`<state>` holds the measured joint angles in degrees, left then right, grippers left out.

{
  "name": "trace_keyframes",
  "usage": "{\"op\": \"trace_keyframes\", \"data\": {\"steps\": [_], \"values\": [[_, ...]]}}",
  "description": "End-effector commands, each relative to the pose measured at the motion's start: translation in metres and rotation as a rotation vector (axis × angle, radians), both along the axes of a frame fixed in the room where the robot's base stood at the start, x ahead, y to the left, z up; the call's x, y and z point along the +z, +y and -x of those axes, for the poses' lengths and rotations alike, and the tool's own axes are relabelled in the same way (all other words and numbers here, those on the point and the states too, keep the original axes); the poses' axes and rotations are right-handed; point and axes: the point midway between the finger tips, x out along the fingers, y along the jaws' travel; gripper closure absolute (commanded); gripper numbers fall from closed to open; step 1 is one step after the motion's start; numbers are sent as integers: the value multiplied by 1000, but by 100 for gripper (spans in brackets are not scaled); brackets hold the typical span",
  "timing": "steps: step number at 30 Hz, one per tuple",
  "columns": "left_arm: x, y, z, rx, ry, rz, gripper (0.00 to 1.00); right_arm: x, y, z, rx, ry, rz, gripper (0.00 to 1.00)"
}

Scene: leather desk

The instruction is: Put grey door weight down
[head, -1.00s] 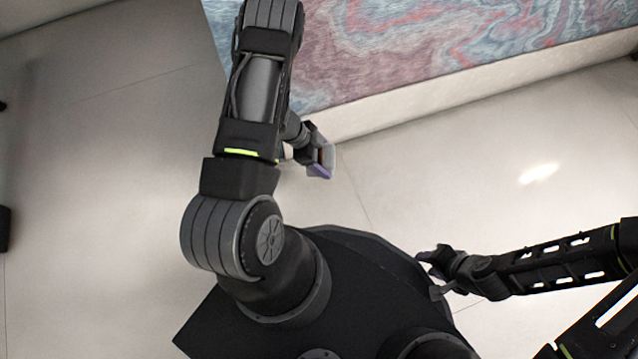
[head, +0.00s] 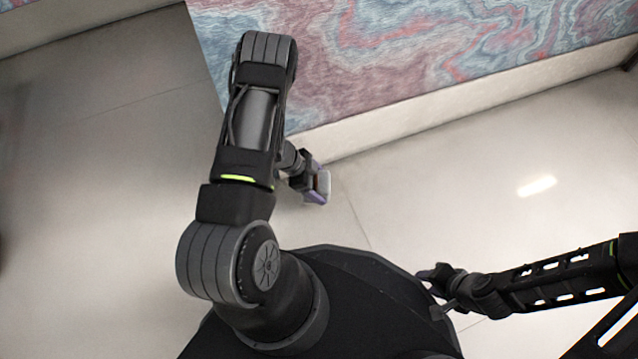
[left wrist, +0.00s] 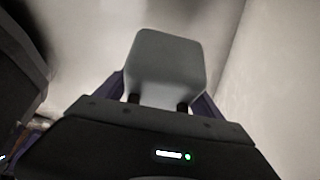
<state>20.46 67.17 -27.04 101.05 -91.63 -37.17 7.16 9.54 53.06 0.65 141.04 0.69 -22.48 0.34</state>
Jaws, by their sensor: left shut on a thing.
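The grey door weight (left wrist: 166,65) is a rounded grey block in the left wrist view, standing out beyond the gripper body. In the head view a small part of it (head: 324,184) shows at the end of my left arm. My left gripper (head: 318,190) is shut on it and holds it above the floor, beside the pale base of the patterned block. My right gripper (head: 432,292) is at the lower right, near my base, with its fingers apart and nothing seen between them.
A large block with a marbled red and blue top (head: 420,50) and a pale side (head: 450,105) fills the upper right. The pale tiled floor (head: 440,190) between it and my base is clear. A strip of another patterned surface (head: 50,14) shows at the upper left.

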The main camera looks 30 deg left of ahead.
Motion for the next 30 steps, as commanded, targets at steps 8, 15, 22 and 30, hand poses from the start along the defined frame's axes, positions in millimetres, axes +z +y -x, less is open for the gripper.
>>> {"op": "trace_keyframes", "data": {"steps": [8,15,22,30], "values": [[-11,0,-1,0,-2,1,96,-7,0,-1,0,0,-1,64],[-45,0,-1,0,-2,1,96,-24,-1,-3,-2,-1,-4,64],[-48,0,-2,0,-4,1,96,-23,-1,-4,-2,-1,-5,64],[-52,0,-1,0,-3,0,96,-26,-1,-4,-3,-1,-5,64]]}}
